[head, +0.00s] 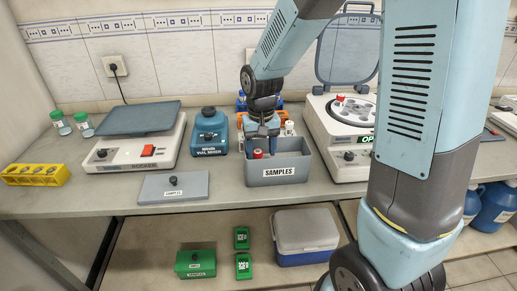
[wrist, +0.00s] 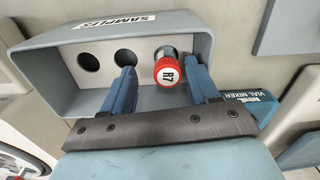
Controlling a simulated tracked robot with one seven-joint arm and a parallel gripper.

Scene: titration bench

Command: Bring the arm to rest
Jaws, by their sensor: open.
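My gripper (wrist: 163,88) is open in the wrist view, its two blue fingers reaching into the grey SAMPLES box (wrist: 60,35). A vial with a red cap marked R7 (wrist: 170,72) stands in a hole between the fingertips, and I see a gap on the left side of it. Two holes beside it are empty. In the head view my arm comes down from above and my gripper (head: 262,146) is over the left part of the SAMPLES box (head: 280,176). The red cap (head: 258,153) shows beside the fingers there.
The box's lid (head: 174,186) lies on the bench to the left. A rocker (head: 125,150) and a vial mixer (head: 209,133) stand left of the box. A centrifuge (head: 340,125) with its lid up stands close on the right. A yellow rack (head: 35,175) is at far left.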

